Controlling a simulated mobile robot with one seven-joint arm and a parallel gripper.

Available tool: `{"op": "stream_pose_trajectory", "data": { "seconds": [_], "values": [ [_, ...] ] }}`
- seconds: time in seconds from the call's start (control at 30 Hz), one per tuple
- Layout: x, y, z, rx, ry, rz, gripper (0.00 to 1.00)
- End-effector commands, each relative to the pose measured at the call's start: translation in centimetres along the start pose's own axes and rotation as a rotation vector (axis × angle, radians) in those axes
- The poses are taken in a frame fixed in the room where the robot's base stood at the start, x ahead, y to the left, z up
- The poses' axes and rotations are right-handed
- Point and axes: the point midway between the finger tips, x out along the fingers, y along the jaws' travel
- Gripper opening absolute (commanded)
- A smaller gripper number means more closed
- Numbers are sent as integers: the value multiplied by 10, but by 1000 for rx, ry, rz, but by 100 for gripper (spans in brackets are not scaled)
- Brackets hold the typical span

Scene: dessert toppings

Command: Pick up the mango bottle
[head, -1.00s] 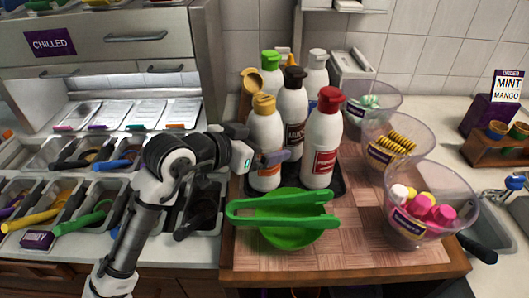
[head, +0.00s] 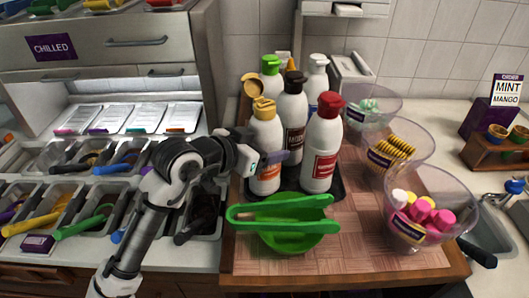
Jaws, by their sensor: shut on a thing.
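The mango bottle (head: 264,140) appears to be the white bottle with the yellow-orange cap and orange label, at the front left of the bottle group. Its label text is too small to read. It stands upright on a dark tray (head: 338,190). My gripper (head: 270,160) comes in from the left and is shut around the bottle's middle. One dark finger shows across its front right side; the other finger is hidden.
A red-capped bottle (head: 322,147) and a black-capped bottle (head: 293,112) stand close on the right. A green-capped bottle (head: 271,68) is behind. A green bowl with green tongs (head: 283,211) is just in front. Clear topping bowls (head: 428,180) stand to the right.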

Motion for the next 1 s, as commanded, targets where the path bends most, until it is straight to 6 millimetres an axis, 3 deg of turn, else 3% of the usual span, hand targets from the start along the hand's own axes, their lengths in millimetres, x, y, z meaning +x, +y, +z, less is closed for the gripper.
{"op": "stream_pose_trajectory", "data": {
  "seconds": [0.27,0.7,0.97,1.0],
  "values": [
    [-11,0,-29,7,6,-1,47],
    [-53,0,-129,6,6,-2,47],
    [-70,0,-170,3,5,-1,47],
    [-72,0,-174,2,6,-1,67]
  ]
}}
